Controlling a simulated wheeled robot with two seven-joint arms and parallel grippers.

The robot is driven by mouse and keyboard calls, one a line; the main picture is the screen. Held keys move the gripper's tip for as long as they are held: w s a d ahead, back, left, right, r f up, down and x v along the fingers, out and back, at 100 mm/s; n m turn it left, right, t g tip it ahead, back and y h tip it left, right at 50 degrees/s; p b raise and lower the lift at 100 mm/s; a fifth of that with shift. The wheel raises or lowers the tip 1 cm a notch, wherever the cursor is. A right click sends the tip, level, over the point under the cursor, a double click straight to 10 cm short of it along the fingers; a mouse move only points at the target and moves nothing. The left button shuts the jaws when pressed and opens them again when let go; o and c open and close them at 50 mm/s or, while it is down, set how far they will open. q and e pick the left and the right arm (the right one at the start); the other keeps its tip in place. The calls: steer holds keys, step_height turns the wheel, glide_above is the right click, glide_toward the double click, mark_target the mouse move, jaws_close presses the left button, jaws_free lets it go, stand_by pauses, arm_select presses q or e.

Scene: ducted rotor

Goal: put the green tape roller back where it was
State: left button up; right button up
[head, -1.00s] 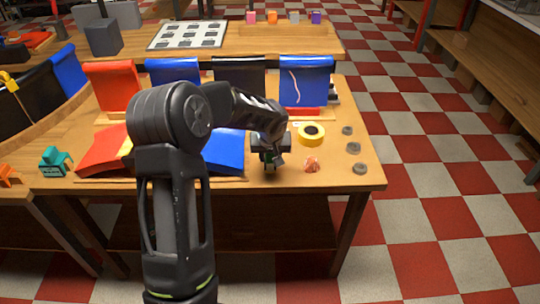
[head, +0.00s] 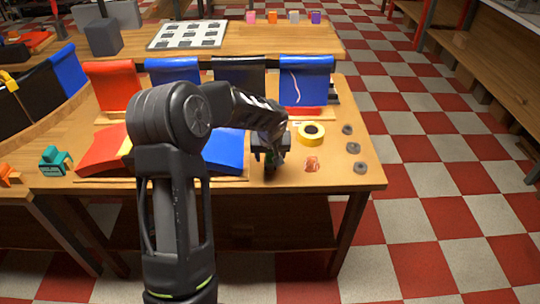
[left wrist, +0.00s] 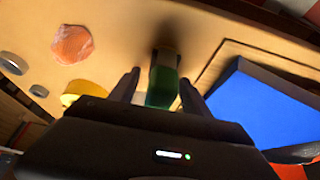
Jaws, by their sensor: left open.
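A green thing with a dark end, which looks like the green tape roller (left wrist: 162,85), lies on the wooden table between the fingers of my left gripper in the left wrist view. My left gripper (head: 269,167) is low over the table's front part in the head view, right of the blue sloped panel. Its fingers (left wrist: 158,84) stand apart on either side of the green thing; I cannot tell whether they touch it. In the head view the gripper mostly hides the roller. My right gripper is not in view.
A crumpled orange piece (head: 312,164), a yellow tape ring (head: 311,134) and several grey discs (head: 353,148) lie right of the gripper. The blue panel (head: 223,152) is close on its left. A teal holder (head: 55,160) stands farther left.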

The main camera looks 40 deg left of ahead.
arm_select(q)
steer(key=v, duration=1.2)
steer(key=shift+b, duration=0.4)
steer(key=shift+d, duration=0.15)
steer(key=d+f+m+h, duration=0.1)
steer(key=d+f, duration=0.2)
steer(key=f, duration=0.1)
steer(key=d+f+h, duration=0.1)
steer(key=d+f, duration=0.3)
steer(key=d+f+m, duration=0.1)
steer(key=d+f, duration=0.2)
steer(key=f, duration=0.1)
steer(key=shift+s+d+f+m+g+h, duration=0.1)
steer(key=shift+s+d+m+g+h, duration=0.2)
steer(key=shift+s+h, duration=0.1)
steer(key=s+d+f+m+g+h, duration=0.1)
steer(key=s+d+f+m+h, duration=0.3)
steer(key=d+f, duration=0.7)
steer(key=s+d+f, duration=0.5)
steer(key=s, duration=0.5)
steer(key=s+d+f+n+g+p, duration=0.1)
steer(key=s+d+f, duration=0.4)
steer(key=s, duration=0.5)
steer(key=shift+s+d, duration=0.4)
steer(key=shift+d, duration=0.45)
